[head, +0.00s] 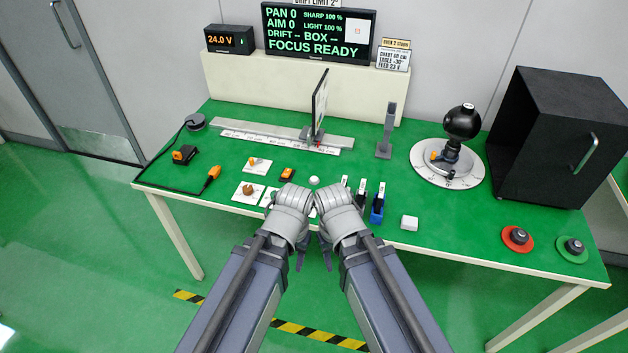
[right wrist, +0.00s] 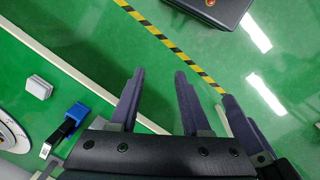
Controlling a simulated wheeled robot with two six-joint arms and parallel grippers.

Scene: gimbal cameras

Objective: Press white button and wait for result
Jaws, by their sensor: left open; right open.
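A small white round button (head: 314,181) sits on the green table (head: 450,235), just beyond my two wrists in the head view. A separate white block (head: 409,222) stands to the right near the front edge; it also shows in the right wrist view (right wrist: 38,87). My left gripper (head: 300,262) points downward in front of the table edge, mostly hidden by its wrist. My right gripper (head: 326,258) hangs close beside it. In the right wrist view my right gripper (right wrist: 158,80) is open and empty above the floor. Neither gripper touches a button.
The display (head: 318,32) reads "FOCUS READY", with dashes after DRIFT and BOX. A black box (head: 550,130), a black ball on a round dial (head: 462,122), and red (head: 517,238) and green (head: 572,248) bases with knobs are at right. Blue holder (head: 377,212) stands near my right wrist.

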